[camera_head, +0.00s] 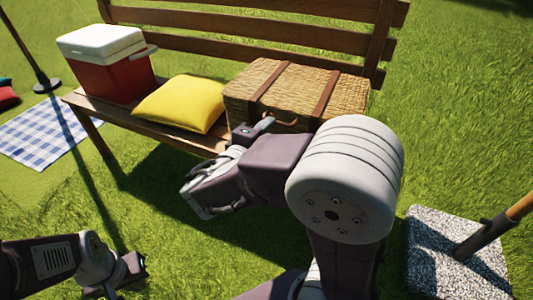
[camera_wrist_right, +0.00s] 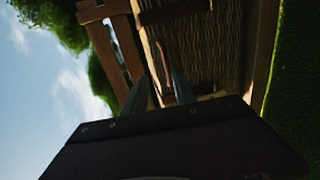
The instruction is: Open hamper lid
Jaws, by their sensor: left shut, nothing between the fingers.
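The wicker hamper (camera_head: 300,88) sits on the bench seat with its lid down. Two brown leather straps cross it, and a brown handle (camera_head: 287,121) shows at its front. My right gripper (camera_head: 268,123) is at the hamper's front beside the handle, partly hidden by its own wrist. In the right wrist view the fingers (camera_wrist_right: 162,92) are apart, with the brown handle strip (camera_wrist_right: 164,56) just beyond and between them; I cannot tell whether they touch it. My left gripper (camera_head: 132,272) is shut and empty, low at the bottom left, far from the hamper.
A yellow cushion (camera_head: 180,104) lies left of the hamper on the wooden bench (camera_head: 150,125). A red cooler with a white lid (camera_head: 106,65) stands at the bench's left end. A speckled base with a pole (camera_head: 440,260) stands at right. Grass in front is free.

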